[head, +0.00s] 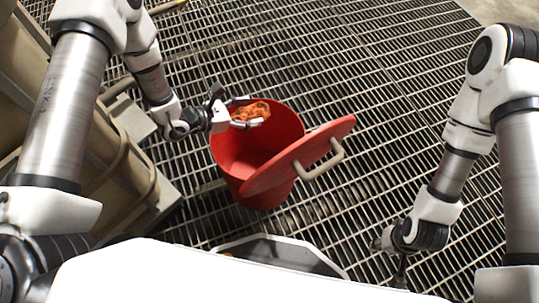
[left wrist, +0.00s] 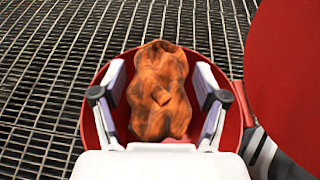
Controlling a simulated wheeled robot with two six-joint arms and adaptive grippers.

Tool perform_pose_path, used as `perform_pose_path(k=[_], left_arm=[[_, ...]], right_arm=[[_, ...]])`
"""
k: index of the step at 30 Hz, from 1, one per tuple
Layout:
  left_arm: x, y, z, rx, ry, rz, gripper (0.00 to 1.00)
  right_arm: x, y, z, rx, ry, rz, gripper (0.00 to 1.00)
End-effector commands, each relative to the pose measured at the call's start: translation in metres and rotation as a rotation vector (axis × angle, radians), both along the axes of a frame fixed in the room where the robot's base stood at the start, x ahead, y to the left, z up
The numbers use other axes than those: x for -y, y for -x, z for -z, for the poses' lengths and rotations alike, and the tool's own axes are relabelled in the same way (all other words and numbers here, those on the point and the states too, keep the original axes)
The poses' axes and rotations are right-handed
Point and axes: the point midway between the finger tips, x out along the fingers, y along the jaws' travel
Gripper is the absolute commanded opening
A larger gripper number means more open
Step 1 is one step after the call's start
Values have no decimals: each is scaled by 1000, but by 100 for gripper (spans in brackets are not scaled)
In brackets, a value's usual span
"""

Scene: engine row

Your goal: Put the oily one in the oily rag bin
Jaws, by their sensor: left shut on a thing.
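An orange rag with dark stains (head: 255,111) is held between the fingers of my left gripper (head: 246,111), over the mouth of the red bin (head: 236,152). In the left wrist view the crumpled rag (left wrist: 158,90) sits between both fingers, with the bin's red rim (left wrist: 90,128) around and below it. The bin is open; its red lid (head: 305,155) with a beige handle leans tilted at the right side of the opening. My right gripper (head: 401,272) is low at the right, pointing down; its fingertips are too small and dark to read.
The floor is metal grating (head: 330,60), clear behind and to the right of the bin. Large beige machinery (head: 110,165) stands close on the left, beside my left arm.

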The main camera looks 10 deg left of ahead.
Motion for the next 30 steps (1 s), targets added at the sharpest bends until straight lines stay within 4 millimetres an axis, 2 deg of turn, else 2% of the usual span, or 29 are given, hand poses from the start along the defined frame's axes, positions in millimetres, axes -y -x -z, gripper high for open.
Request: perform_pose_path(k=[1, 9, 13, 20, 21, 22, 23, 30], left_arm=[[0, 0, 10, 0, 0, 0, 39], [0, 0, 48, 0, 0, 0, 39], [0, 0, 55, 0, 0, 0, 39], [0, 0, 53, 0, 0, 0, 39], [0, 0, 53, 0, 0, 0, 87], [0, 0, 53, 0, 0, 0, 97], [0, 0, 53, 0, 0, 0, 100], [0, 0, 53, 0, 0, 0, 100]], right_arm=[[0, 0, 8, -1, 0, 0, 40], [0, 1, 37, -1, 0, 0, 40], [0, 1, 41, -1, 0, 0, 40], [0, 0, 39, -1, 0, 0, 40], [0, 0, 39, -1, 0, 0, 40], [0, 0, 39, -1, 0, 0, 40], [0, 0, 39, -1, 0, 0, 40], [0, 0, 39, -1, 0, 0, 40]])
